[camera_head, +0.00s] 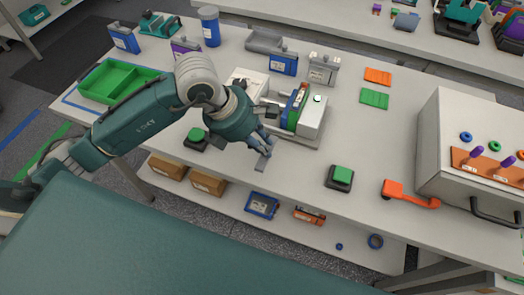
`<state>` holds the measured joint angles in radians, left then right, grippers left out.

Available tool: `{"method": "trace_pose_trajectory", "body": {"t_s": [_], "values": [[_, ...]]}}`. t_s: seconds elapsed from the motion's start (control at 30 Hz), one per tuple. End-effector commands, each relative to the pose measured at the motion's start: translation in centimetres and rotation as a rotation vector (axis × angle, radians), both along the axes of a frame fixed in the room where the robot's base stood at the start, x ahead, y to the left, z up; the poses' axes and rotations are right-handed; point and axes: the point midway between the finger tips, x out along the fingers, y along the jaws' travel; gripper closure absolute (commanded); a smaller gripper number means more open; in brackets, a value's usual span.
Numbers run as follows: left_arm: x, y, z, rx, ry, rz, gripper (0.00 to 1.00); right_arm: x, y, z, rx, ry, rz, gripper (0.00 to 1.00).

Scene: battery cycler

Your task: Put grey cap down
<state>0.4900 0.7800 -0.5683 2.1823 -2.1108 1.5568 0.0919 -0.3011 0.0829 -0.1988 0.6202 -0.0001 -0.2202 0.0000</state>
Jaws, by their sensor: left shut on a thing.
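My left gripper (268,142) reaches over the middle of the table from the left, fingers pointing down. It is shut on a small grey piece, which looks like the grey cap (263,161). The cap shows just below the fingertips, close to the tabletop near the front edge; I cannot tell whether it touches the table. The fingers partly hide it. My right gripper is not in view.
Just behind the gripper stands a cycler fixture (312,118) with coloured cells. A green-topped button box (196,138) is left, another (340,177) right. A green tray (118,82) lies far left. An orange handle (410,194) and a large grey machine (455,140) are right.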

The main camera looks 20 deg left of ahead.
Motion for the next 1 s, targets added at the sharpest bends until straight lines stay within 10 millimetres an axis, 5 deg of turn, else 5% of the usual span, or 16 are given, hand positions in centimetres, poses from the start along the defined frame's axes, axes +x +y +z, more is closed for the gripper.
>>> {"method": "trace_pose_trajectory", "body": {"t_s": [0.37, 0.7, 0.73, 0.8, 1.0], "values": [[-0.1, 0.0, -4.0, 0.000, 0.003, 0.000, 0.97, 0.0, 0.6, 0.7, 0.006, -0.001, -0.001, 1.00], [0.0, 0.0, -4.5, 0.001, -0.001, -0.002, 0.97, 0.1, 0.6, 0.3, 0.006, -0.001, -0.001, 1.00], [0.0, 0.0, -4.3, 0.000, 0.000, -0.001, 0.77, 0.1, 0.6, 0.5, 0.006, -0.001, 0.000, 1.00], [0.0, 0.0, -4.3, 0.000, 0.000, -0.001, 0.64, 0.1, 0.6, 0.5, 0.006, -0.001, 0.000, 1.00], [0.0, 0.0, -4.3, 0.000, 0.000, -0.001, 0.64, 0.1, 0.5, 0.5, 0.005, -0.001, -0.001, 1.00]]}}
